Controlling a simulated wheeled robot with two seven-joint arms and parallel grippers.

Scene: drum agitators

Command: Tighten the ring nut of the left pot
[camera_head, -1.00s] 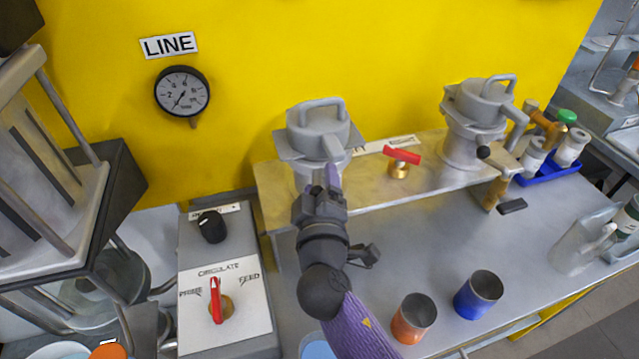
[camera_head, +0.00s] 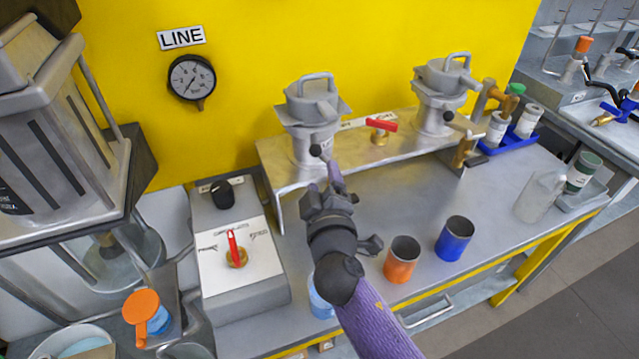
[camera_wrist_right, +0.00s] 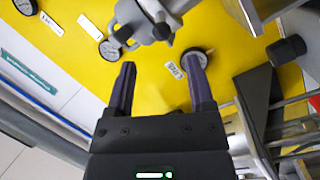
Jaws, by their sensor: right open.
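The left pot (camera_head: 312,112) is a grey metal vessel with a looped lid handle and a square flange, standing on the raised metal shelf against the yellow wall. A small black knob (camera_head: 315,150) sticks out at its lower front. I cannot make out its ring nut clearly. My right gripper (camera_head: 332,178) is in front of the pot's lower body and just below the knob, apart from the pot as far as I can tell. In the right wrist view its fingers (camera_wrist_right: 161,88) are spread and empty, with grey metal parts beyond them. My left gripper is not in view.
A second grey pot (camera_head: 440,95) stands on the shelf (camera_head: 400,150) to the right, with a red-handled valve (camera_head: 381,126) between. An orange cup (camera_head: 402,262) and a blue cup (camera_head: 455,240) stand right of my arm. A control box (camera_head: 240,285) is left.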

